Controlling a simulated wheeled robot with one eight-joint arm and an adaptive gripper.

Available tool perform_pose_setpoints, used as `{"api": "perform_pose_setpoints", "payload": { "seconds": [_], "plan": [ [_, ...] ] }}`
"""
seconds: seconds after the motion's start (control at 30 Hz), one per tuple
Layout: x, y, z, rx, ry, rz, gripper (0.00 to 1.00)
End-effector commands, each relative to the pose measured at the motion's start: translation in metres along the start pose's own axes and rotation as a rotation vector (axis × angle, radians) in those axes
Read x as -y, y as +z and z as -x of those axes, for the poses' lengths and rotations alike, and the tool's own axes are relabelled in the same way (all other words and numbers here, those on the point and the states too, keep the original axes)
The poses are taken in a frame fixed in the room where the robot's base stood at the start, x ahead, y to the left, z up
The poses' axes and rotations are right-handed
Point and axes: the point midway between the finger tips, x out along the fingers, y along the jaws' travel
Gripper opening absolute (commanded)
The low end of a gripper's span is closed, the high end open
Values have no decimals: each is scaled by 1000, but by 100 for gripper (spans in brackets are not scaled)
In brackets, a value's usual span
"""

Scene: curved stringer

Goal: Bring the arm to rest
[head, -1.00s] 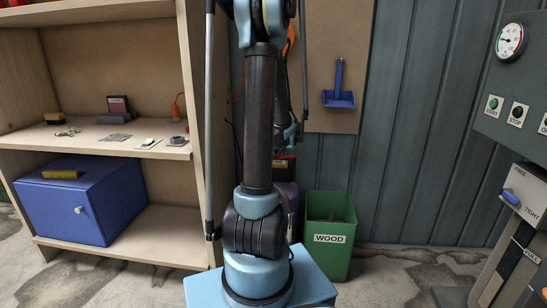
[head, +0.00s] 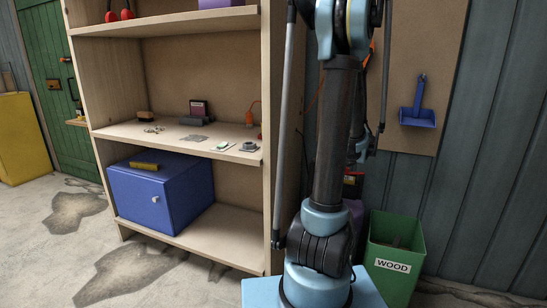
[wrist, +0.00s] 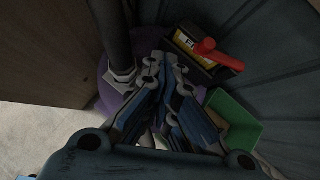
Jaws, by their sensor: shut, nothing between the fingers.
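My arm stands upright in the head view, in front of the shelf's right edge and the wall, and its upper end is cut off by the top of the picture. In the wrist view my gripper (wrist: 167,68) has its blue and dark fingers drawn together, with nothing seen between them. It points down over the floor area by the wall, above a purple container (wrist: 108,92) and beside a green bin (wrist: 235,125). In the head view the gripper is mostly hidden behind my own arm.
A wooden shelf (head: 268,140) with small items and a blue box (head: 165,193) stands to the left. The green WOOD bin (head: 395,258) is close at the right. A black box with a red handle (wrist: 218,55) is near the gripper. Open floor lies at left.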

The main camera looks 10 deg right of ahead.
Motion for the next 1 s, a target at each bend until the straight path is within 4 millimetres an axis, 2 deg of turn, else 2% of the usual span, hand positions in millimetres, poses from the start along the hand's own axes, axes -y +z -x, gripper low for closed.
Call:
{"api": "perform_pose_setpoints", "payload": {
  "seconds": [0.17,0.47,0.7,1.0],
  "plan": [
    [-35,-3,18,-36,35,209,0],
    [-114,-26,65,-109,143,774,0],
    [-166,-58,105,-141,248,1225,0],
    [-214,-109,152,-146,406,1782,0]
  ]
}}
